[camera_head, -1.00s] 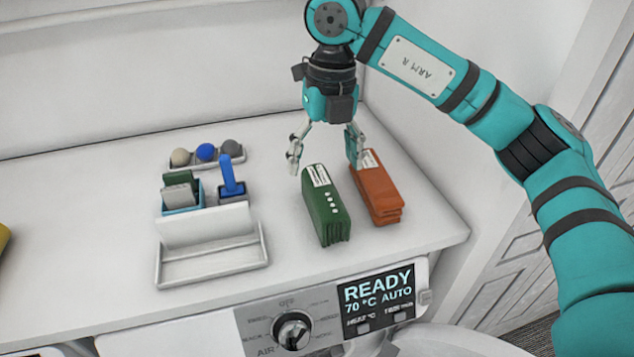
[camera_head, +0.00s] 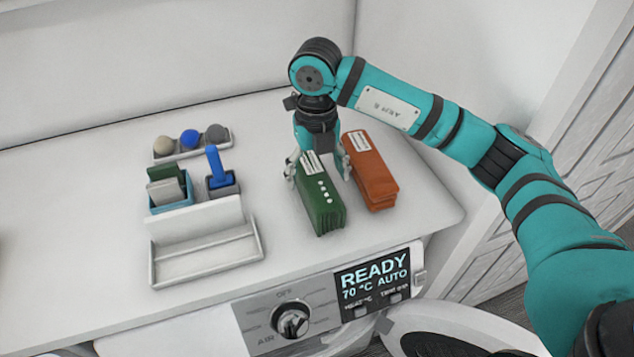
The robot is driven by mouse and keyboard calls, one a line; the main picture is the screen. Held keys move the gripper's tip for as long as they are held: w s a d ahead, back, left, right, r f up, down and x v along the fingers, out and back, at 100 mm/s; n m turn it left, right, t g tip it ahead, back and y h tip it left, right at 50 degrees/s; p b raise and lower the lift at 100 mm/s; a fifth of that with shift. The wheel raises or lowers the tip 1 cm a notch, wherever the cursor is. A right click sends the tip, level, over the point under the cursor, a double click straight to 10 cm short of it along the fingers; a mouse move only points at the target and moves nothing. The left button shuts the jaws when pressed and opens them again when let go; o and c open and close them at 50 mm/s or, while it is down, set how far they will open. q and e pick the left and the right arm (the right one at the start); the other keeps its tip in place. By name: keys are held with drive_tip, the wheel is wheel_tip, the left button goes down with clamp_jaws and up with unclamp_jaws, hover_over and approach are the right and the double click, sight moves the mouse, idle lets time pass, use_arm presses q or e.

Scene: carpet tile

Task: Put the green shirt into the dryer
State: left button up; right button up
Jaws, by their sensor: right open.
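The green shirt (camera_head: 321,204) is a folded bundle with a white label and buttons, standing on the white counter top. My right gripper (camera_head: 318,172) is open and lowered at the shirt's far end, one finger on each side of it. Whether the fingers touch the cloth cannot be told. The dryer's control panel (camera_head: 325,312) reads READY 70 °C AUTO, with a round knob. The dryer's round door (camera_head: 450,335) stands swung out at the bottom right, partly cut off. The drum opening is out of view. My left gripper is not in view.
A folded orange bundle (camera_head: 371,172) lies close to the right of the green shirt. To the left are a white stepped tray (camera_head: 205,255), a blue box (camera_head: 170,192), a blue-handled brush (camera_head: 216,166) and a rack of three balls (camera_head: 190,140). The counter's left side is clear.

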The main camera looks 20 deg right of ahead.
drive_tip(key=shift+f, duration=0.55)
wheel_tip(320, 180, down, 4)
drive_tip(key=p, duration=0.3)
drive_tip(key=shift+d+f, duration=0.1)
drive_tip(key=shift+f, duration=0.4)
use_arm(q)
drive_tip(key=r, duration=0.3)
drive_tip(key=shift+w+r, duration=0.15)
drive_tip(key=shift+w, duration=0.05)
use_arm(e)
drive_tip(key=c, duration=1.4)
drive_tip(key=shift+r, duration=0.1)
